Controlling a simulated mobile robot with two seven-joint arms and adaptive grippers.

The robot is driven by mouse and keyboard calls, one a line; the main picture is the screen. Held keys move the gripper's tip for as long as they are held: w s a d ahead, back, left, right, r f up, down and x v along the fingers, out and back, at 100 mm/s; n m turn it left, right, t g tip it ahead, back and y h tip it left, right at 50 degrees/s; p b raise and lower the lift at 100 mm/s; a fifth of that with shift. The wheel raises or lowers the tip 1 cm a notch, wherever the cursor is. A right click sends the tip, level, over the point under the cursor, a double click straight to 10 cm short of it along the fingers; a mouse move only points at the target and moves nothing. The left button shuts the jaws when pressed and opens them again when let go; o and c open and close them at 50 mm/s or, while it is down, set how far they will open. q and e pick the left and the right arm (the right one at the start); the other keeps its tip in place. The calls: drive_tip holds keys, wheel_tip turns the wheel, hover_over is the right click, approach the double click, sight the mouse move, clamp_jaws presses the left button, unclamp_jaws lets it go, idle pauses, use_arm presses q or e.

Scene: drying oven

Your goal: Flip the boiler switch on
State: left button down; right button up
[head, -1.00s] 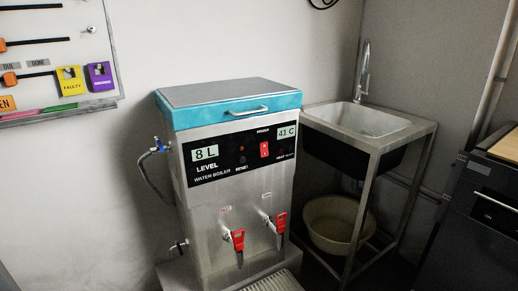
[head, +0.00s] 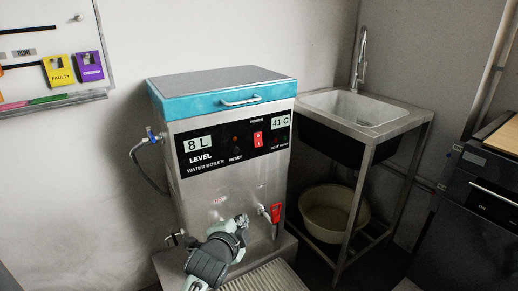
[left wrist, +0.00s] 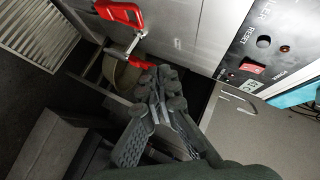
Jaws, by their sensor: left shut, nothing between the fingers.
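The water boiler (head: 205,195) is a steel box with a teal-rimmed lid and a black front panel. Its red power switch (head: 258,138) sits on the panel under the word POWER, between the level and temperature displays. The switch also shows in the left wrist view (left wrist: 253,69). I cannot tell its position for sure. My left gripper (head: 240,222) is in front of the boiler's lower front, well below the switch, and hides the left tap. It is shut and empty; its fingers also show in the left wrist view (left wrist: 165,85). My right gripper is out of view.
A red-handled tap (head: 275,212) sticks out just right of my left gripper; it also shows in the left wrist view (left wrist: 120,13). A ribbed drip tray (head: 262,278) lies below. A sink (head: 365,108) stands right, with a basin (head: 335,212) under it. The space before the panel is clear.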

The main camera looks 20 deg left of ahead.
use_arm(q)
drive_tip(key=w+d+r+m+t, duration=0.2)
drive_tip(key=w+r+m+t, duration=0.1)
drive_tip(key=r, duration=1)
drive_tip(key=w+m, duration=0.1)
drive_tip(key=w, duration=0.1)
drive_tip(key=shift+w+d+t, duration=0.2)
drive_tip(key=shift+w+t, duration=0.1)
drive_tip(key=shift+t, duration=0.1)
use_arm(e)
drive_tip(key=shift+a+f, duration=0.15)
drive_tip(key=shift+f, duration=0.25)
use_arm(q)
drive_tip(key=shift+w, duration=0.1)
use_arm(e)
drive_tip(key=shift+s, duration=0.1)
use_arm(q)
approach(263, 144)
drive_tip(key=d, duration=0.3)
drive_tip(key=w+a, duration=0.1)
drive_tip(key=w, duration=0.1)
drive_tip(key=w+a, duration=0.2)
drive_tip(key=shift+w+a+r, duration=0.1)
drive_tip(key=shift+w, duration=0.05)
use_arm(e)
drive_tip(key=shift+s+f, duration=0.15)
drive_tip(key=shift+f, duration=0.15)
